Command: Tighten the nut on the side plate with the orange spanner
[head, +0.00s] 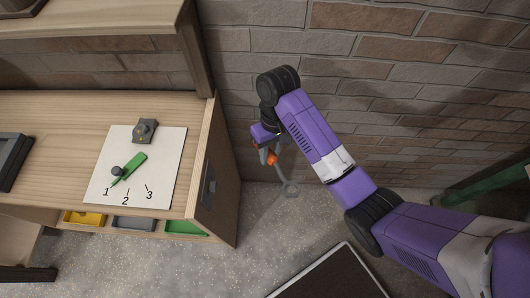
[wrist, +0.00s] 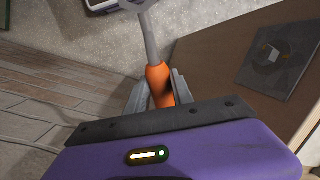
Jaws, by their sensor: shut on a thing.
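My gripper (head: 266,147) is shut on the orange handle of the spanner (head: 287,180), which hangs over the floor to the right of the desk. In the wrist view the spanner's orange grip (wrist: 159,84) sits between my two fingers (wrist: 153,92), and its grey shank points away; its head is cut off at the top edge. The dark side plate (head: 207,186) is on the desk's right side panel. It also shows in the wrist view (wrist: 262,75), with a small pale nut (wrist: 271,53) on it. The spanner is apart from the nut.
The wooden desk (head: 60,115) carries a white sheet (head: 170,160) marked 1, 2, 3, with a green lever (head: 133,166) and a grey block (head: 145,130). Coloured trays sit under its front edge. A brick wall (head: 370,90) stands behind my arm. A dark mat (head: 335,278) lies on the floor.

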